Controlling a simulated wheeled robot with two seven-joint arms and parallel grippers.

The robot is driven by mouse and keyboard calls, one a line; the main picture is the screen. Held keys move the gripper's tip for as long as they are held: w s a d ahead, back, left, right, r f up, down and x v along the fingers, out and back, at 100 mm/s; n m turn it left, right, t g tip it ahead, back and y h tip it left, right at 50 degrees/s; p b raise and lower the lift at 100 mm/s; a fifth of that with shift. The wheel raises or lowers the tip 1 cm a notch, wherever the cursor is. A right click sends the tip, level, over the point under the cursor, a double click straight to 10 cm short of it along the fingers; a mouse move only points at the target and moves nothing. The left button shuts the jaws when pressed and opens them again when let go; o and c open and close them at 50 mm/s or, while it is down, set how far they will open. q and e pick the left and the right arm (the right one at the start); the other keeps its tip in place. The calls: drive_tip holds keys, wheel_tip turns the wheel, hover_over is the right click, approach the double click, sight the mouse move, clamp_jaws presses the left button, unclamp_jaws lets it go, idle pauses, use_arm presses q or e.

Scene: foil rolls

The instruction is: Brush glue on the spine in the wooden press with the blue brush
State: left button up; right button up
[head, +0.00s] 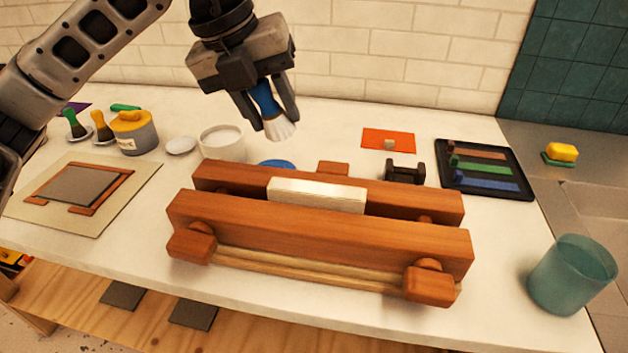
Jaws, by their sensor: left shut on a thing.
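The wooden press (320,235) lies across the middle of the white table. A pale cream spine (316,194) stands up between its two beams, near their middle. My left gripper (268,100) is shut on the blue brush (264,99), above and behind the press. The brush's pale bristles (281,128) point down and slightly right, in the air and apart from the spine. A white pot (222,142) stands behind the press, to the left of the brush; I cannot clearly tell what is inside it. My right gripper is not in view.
A yellow-lidded jar (134,132) and small brushes (101,127) stand at left, behind a board (82,190). A dark tray (485,168) with coloured strips lies at right. A teal cup (572,275) stands at front right. The tiled wall closes off the back.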

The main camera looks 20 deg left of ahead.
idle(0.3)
use_arm(q)
drive_tip(key=shift+s+a+f+b, duration=0.15)
drive_tip(key=shift+a+f+b, duration=0.1)
drive_tip(key=shift+a, duration=0.2)
drive_tip(key=shift+s+a+f+b, duration=0.15)
drive_tip(key=shift+a+b, duration=0.05)
drive_tip(key=shift+a, duration=0.25)
